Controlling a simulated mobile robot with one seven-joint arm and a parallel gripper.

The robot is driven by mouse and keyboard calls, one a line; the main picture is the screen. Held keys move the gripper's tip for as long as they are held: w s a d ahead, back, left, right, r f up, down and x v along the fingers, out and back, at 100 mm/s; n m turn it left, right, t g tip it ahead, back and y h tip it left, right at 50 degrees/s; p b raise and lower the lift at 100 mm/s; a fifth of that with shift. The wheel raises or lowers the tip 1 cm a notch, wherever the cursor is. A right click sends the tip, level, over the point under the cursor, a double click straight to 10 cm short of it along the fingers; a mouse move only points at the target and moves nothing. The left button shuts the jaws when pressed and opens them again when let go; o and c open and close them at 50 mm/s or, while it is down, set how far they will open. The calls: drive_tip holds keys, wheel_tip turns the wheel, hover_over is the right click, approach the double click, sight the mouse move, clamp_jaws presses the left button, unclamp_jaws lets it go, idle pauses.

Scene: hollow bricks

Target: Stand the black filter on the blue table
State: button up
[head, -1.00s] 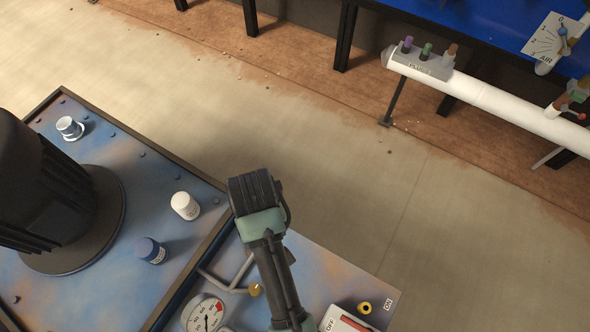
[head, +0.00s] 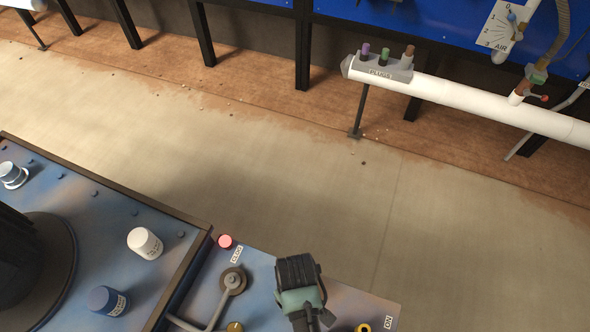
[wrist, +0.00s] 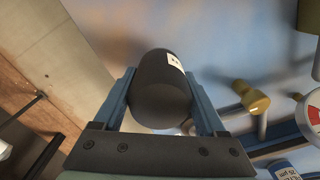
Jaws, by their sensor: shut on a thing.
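The black filter (wrist: 165,95), a dark cylinder with a white label, is between the two blue fingers of my gripper (wrist: 160,76) in the wrist view. The gripper is shut on it. The blurred blue surface lies behind it. In the head view the dark ribbed end of my arm shows over the control panel at bottom centre, but the fingers and the filter cannot be made out. The blue table (head: 95,225), worn and dark-rimmed, is at lower left. A white canister (head: 145,243), a blue canister (head: 106,301) and a white-and-dark one (head: 12,175) stand on it.
The panel carries a red lamp (head: 225,241), a bent pipe, a yellow knob (wrist: 254,102) and a gauge (wrist: 312,118). Large black equipment with a round base occupies the table's left. A white pipe (head: 480,112) with plugs runs at upper right. Bare floor lies between.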

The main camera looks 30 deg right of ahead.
drive_tip(key=shift+f, duration=1.1)
drive_tip(key=shift+f, duration=0.1)
drive_tip(key=o, duration=1.4)
drive_tip(key=shift+f, duration=0.1)
wheel_tip(320, 180, up, 12)
drive_tip(key=shift+r+p, duration=0.2)
drive_tip(key=shift+p, duration=0.6)
